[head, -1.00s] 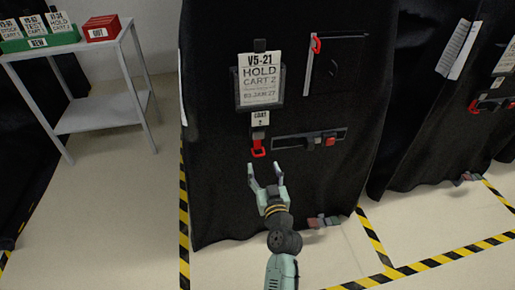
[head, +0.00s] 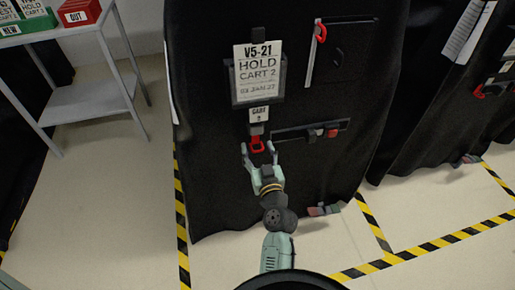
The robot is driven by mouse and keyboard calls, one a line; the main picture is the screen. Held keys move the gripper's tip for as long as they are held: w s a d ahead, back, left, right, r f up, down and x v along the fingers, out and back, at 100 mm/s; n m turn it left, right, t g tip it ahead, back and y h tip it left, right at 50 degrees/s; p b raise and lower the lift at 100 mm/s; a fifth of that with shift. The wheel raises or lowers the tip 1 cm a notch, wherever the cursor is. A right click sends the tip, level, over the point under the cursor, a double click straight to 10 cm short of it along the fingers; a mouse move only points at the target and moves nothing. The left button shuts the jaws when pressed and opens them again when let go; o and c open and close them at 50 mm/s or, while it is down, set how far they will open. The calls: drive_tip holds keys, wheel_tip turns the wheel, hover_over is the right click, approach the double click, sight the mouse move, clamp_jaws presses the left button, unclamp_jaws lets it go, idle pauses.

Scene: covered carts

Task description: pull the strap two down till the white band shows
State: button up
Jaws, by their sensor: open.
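The covered cart (head: 230,190) is draped in black cloth and carries a white placard (head: 257,75) reading "V5-21 HOLD CART 2". Below it hangs a small white tag (head: 259,114) reading "CART", with a line under it too small to read surely. Under the tag is a short dark strap ending in a red pull loop (head: 257,143). My gripper (head: 259,150) is open, its fingers pointing up on either side of the loop's lower part. Whether they touch it I cannot tell. No white band shows on the strap.
A horizontal dark bar with a red block (head: 331,132) is right of the loop. A red handle (head: 321,32) tops a pale vertical strip. A grey table (head: 75,35) with a red box (head: 80,13) stands left. Another covered cart (head: 440,90) stands right. Striped tape (head: 420,250) marks the floor.

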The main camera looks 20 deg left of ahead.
drive_tip(key=shift+c, duration=0.5)
clamp_jaws()
idle(0.3)
